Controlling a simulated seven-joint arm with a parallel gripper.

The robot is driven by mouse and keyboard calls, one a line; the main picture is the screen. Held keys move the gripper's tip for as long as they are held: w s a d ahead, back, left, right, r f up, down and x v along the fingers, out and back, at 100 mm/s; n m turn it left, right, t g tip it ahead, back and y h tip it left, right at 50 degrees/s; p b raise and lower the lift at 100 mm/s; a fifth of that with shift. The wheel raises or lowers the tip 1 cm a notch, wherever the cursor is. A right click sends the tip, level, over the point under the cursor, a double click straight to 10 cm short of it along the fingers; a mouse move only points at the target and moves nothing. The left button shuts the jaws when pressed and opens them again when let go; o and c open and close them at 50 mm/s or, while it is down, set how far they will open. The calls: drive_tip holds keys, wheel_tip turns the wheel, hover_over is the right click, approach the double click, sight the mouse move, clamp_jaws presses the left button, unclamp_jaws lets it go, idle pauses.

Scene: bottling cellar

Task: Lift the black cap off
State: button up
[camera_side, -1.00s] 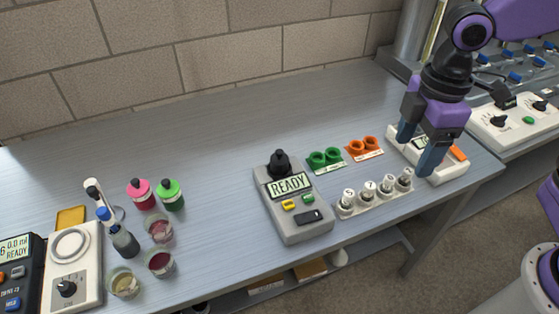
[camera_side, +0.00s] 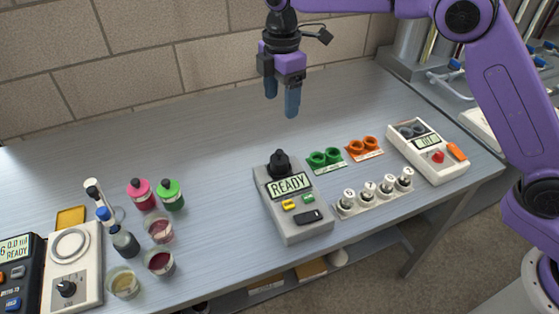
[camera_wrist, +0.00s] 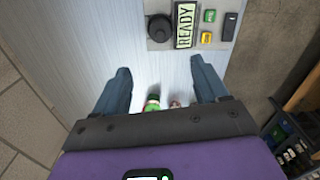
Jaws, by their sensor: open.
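The black cap (camera_side: 281,163) sits on the back end of a grey meter (camera_side: 305,227) whose screen reads READY. In the wrist view the cap (camera_wrist: 160,28) shows at the top, beside the screen on the meter (camera_wrist: 215,10). My gripper (camera_side: 281,110) is open and empty, pointing down. In the side view it appears above the cap, with clear space between the fingertips and the cap. In the wrist view the cap lies beyond my fingers (camera_wrist: 160,85), not between them.
Green cups (camera_side: 325,159) and orange cups (camera_side: 363,147) stand right of the meter. A rack of small vials (camera_side: 374,196) is in front of them. A white meter (camera_side: 428,150) stands far right. The bench behind the meter is clear.

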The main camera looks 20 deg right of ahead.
sight(280, 151)
drive_tip(key=f, duration=1.2)
drive_tip(key=shift+w, duration=0.2)
drive_tip(key=shift+s+a+f, duration=0.1)
drive_tip(key=shift+a+f, duration=0.05)
drive_tip(key=shift+f, duration=2.6)
drive_tip(key=c, duration=1)
